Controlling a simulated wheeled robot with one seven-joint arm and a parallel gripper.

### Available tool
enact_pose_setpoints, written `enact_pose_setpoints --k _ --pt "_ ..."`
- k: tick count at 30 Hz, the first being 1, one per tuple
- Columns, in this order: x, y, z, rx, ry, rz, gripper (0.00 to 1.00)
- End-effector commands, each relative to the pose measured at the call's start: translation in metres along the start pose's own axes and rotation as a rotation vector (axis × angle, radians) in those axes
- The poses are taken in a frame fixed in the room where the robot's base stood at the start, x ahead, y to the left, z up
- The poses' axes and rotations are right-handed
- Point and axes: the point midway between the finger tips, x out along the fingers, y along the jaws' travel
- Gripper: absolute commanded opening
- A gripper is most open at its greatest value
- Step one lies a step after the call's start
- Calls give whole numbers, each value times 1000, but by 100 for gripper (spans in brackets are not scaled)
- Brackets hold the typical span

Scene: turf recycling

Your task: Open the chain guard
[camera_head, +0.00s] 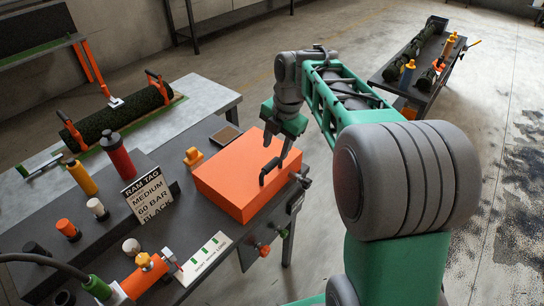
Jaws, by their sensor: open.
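The chain guard appears to be the large orange box-shaped cover (225,180) on the dark bench. Its top lies flat and looks closed. A small black bar handle (264,177) stands at the right part of its top. My gripper (275,158) points down from above, just over the cover beside the handle. Its fingers are apart, with nothing seen between them. I cannot tell whether a finger touches the handle. Part of the cover's back right is hidden by my gripper.
A sign (147,194) reading "RAM TAG MEDIUM 60 BAR BLACK" stands left of the cover. Bottles, caps and an orange tool (145,272) sit left and in front. A turf roll (112,117) lies on the grey table behind. A second bench (425,75) stands at upper right. Floor between is clear.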

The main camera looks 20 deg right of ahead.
Motion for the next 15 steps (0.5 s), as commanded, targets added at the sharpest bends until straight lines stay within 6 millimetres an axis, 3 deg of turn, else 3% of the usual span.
enact_pose_setpoints --k 9,15 --pt "56 0 -1 3 1 -3 44" --pt "72 0 -1 2 -1 0 44"
